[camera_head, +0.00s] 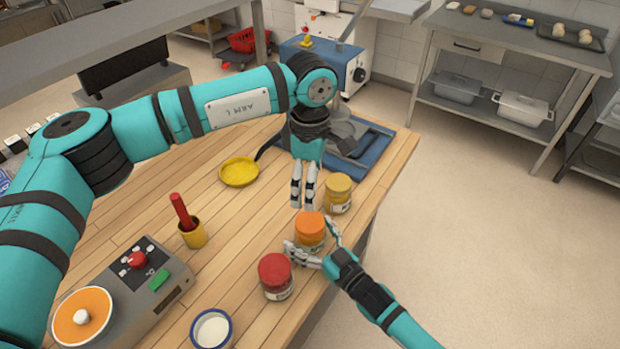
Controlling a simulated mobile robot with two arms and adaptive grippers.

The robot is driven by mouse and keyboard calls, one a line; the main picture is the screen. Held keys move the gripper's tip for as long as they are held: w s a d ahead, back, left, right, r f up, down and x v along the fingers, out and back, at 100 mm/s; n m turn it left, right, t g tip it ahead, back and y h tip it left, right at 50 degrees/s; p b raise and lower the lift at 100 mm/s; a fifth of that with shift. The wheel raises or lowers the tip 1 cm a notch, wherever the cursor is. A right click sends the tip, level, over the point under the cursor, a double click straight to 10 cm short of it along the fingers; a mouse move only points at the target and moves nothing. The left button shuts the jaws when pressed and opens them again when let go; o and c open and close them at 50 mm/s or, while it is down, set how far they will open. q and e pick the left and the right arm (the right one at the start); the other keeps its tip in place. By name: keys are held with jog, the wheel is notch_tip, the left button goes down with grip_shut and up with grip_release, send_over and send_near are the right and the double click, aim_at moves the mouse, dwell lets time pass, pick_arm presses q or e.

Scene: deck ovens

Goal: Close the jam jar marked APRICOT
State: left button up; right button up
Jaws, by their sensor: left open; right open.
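A jar with an orange lid (309,225) stands near the right edge of the wooden table; its label is too small to read, so I cannot confirm APRICOT. The orange lid sits on top of it; I cannot tell how tightly. My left gripper (303,204) points down, open and empty, with its fingertips just behind and above the orange lid. My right gripper (311,239) comes from the lower right, open, with one finger on each side of the orange-lidded jar. I cannot tell whether the fingers touch it.
A yellow-lidded jar (338,190) stands behind and a red-lidded jar (275,274) in front, both close by. The table (245,235) also holds a yellow pan (239,172), a yellow cup (194,235), a control box (155,300) and a blue-rimmed bowl (211,329).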

jog(key=v, duration=1.2)
